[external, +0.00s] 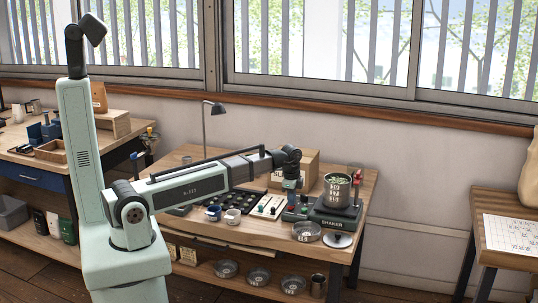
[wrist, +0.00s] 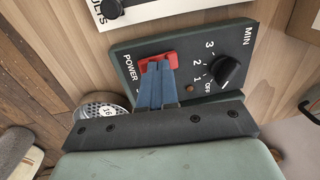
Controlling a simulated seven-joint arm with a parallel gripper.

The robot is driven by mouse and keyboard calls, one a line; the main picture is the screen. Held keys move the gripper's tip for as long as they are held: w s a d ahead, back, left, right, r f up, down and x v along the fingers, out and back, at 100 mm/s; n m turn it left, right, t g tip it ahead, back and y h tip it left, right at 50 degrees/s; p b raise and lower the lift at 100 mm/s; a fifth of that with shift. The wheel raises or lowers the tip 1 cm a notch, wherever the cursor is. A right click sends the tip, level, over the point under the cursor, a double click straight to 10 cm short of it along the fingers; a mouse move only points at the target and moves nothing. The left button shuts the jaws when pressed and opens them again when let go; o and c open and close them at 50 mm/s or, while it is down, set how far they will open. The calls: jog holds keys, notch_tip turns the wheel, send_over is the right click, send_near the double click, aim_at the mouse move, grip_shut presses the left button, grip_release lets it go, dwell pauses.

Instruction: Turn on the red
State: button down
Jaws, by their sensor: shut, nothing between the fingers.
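The red switch (wrist: 170,56) is a rocker beside the word POWER on a dark green control panel (wrist: 200,42) in the wrist view. My gripper (wrist: 158,68) is shut and empty, its two blue fingers side by side. The fingertips overlap the switch's lower part in this view; I cannot tell whether they touch it. They hide part of it, so its position is unclear.
A black knob (wrist: 228,70) marked OFF to 3, MIN, sits right of the switch, with a small dull red lamp (wrist: 189,88) between. A metal canister (external: 337,190) stands on the shaker. A cardboard box (external: 308,165) is behind my gripper, a round sieve (external: 306,231) in front.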

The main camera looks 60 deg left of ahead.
jog(key=shift+r, duration=0.1)
notch_tip(320, 180, up, 14)
jog(key=w+a, duration=0.1)
jog(key=shift+w+a+f, duration=0.2)
jog(key=shift+w+a, duration=0.1)
dwell(0.3)
dwell(0.3)
